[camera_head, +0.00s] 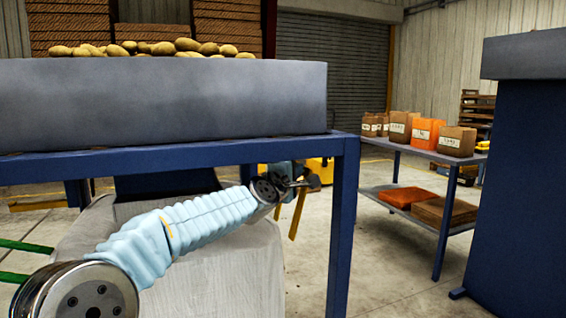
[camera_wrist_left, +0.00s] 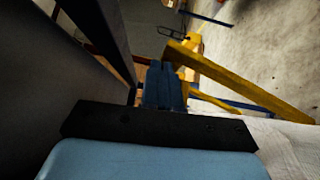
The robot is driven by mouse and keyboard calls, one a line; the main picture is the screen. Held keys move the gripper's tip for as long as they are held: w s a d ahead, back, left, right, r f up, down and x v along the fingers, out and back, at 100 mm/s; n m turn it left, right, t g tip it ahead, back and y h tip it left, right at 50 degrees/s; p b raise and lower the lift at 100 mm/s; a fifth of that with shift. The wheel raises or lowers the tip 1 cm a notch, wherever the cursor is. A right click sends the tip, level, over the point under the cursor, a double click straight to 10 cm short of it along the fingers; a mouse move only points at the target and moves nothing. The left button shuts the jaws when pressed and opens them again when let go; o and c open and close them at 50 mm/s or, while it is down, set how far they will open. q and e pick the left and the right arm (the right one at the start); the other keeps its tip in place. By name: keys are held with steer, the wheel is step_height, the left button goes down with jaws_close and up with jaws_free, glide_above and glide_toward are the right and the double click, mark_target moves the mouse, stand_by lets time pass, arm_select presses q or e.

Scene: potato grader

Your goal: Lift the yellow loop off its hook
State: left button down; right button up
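The yellow loop (camera_head: 298,213) hangs under the blue frame of the grader, its two strips showing just below my left gripper (camera_head: 308,182). In the left wrist view the loop (camera_wrist_left: 255,90) runs as a wide yellow strip from near the fingertips to the right, with a shorter strip below it. The fingers of my left gripper (camera_wrist_left: 164,66) are together there, and the strip passes close by their tips. I cannot tell whether the loop is between them. The hook cannot be made out; my gripper and the frame are around that spot. My right gripper is not in view.
A blue leg (camera_head: 342,235) of the grader stands just right of my left gripper, under a grey tray (camera_head: 180,105) heaped with potatoes. Open floor lies between.

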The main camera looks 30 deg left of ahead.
mark_target(308, 173)
arm_select(q)
steer(key=shift+w+d+f+p, duration=0.2)
steer(key=shift+w+d+p, duration=0.1)
steer(key=shift+w+d, duration=0.45)
steer(key=shift+w+d+f+p, duration=0.2)
steer(key=shift+w+d+p, duration=0.1)
steer(key=shift+w+d, duration=0.4)
steer(key=shift+a, duration=0.15)
